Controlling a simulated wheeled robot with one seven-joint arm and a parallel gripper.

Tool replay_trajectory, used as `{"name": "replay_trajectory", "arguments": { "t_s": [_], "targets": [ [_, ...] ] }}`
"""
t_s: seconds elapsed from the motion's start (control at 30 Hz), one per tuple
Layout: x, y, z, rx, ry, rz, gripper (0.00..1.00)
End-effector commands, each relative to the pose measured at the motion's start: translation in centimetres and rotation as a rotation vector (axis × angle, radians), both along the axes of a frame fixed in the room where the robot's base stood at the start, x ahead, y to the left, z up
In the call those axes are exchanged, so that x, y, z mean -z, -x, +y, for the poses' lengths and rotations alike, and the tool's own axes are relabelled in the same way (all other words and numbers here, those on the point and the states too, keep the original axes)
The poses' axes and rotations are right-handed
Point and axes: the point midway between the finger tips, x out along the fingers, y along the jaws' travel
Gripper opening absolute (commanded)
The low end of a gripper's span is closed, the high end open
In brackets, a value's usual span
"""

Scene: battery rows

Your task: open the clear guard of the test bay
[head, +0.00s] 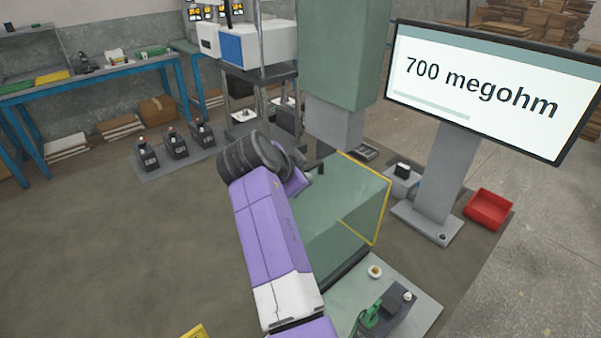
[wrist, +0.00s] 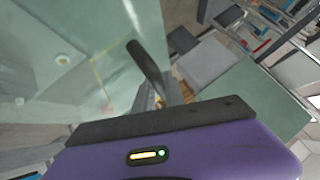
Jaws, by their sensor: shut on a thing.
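The clear guard (head: 335,210) of the test bay is a greenish see-through box with a yellow edge around its right side. I cannot tell from here whether it stands open at all. My gripper (head: 303,168) is at the guard's far left top corner, partly hidden by my wrist. In the wrist view the guard's pane (wrist: 70,60) fills the left side. A dark round handle bar (wrist: 147,66) stands beside it, and my gripper (wrist: 168,97) is shut on this bar.
A screen (head: 490,90) reading "700 megohm" stands on a grey post at the right, by a red bin (head: 489,209). A plate (head: 425,300) with a dark device lies in front of the guard.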

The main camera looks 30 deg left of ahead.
Motion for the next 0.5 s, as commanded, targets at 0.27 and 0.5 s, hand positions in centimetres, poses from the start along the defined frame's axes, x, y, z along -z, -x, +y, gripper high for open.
{"name": "replay_trajectory", "arguments": {
  "t_s": [0.27, 0.5],
  "targets": [
    [0.02, -0.02, -0.04, 0.001, 0.001, 0.001, 0.23],
    [-0.11, 0.23, -0.06, 0.001, 0.001, 0.001, 0.23]
  ]
}}
